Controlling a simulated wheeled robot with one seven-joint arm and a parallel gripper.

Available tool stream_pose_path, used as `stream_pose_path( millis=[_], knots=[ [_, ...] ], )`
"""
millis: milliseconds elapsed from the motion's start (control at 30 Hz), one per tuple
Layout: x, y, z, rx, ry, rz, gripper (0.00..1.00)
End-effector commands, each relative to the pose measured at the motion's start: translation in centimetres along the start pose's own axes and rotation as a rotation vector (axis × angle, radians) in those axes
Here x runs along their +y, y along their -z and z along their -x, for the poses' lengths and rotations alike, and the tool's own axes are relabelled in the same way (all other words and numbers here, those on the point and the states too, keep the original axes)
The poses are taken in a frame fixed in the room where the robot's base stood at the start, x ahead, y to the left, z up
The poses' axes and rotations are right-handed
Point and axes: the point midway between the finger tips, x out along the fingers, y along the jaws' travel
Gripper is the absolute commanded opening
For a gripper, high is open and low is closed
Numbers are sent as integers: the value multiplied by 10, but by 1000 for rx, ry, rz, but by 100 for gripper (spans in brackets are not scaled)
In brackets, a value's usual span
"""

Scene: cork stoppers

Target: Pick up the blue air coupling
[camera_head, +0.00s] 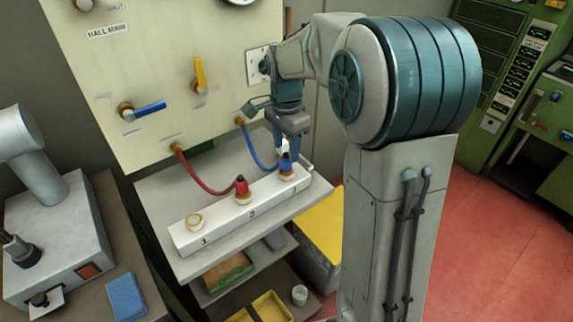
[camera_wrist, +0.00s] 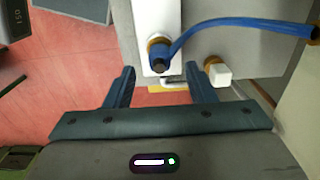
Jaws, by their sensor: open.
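The blue air coupling (camera_head: 287,164) stands in the right-hand socket of a white strip (camera_head: 227,223), with a dark tip on top. A blue hose (camera_head: 262,164) runs from it to the panel. In the wrist view the coupling (camera_wrist: 159,51) and its hose (camera_wrist: 240,22) show just beyond the fingertips. My gripper (camera_head: 284,142) is above the coupling, close to it; the exact gap cannot be told. In the wrist view my gripper (camera_wrist: 161,78) is open and empty, its fingers spread to either side below the coupling.
A red coupling (camera_head: 241,187) with a red hose (camera_head: 205,185) stands in the middle socket; the left socket (camera_head: 194,221) holds no coupling. The upright panel (camera_head: 150,70) with blue and yellow levers stands behind. A white block (camera_wrist: 219,75) sits right of the coupling in the wrist view.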

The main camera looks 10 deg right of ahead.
Motion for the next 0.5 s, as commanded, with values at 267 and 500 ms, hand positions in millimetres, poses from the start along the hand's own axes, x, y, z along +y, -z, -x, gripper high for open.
stream_pose_path(
  millis=[267,500],
  knots=[
    [1,0,-39,-2,-3,-1,50],
    [0,-1,-49,0,0,1,50]
  ],
)
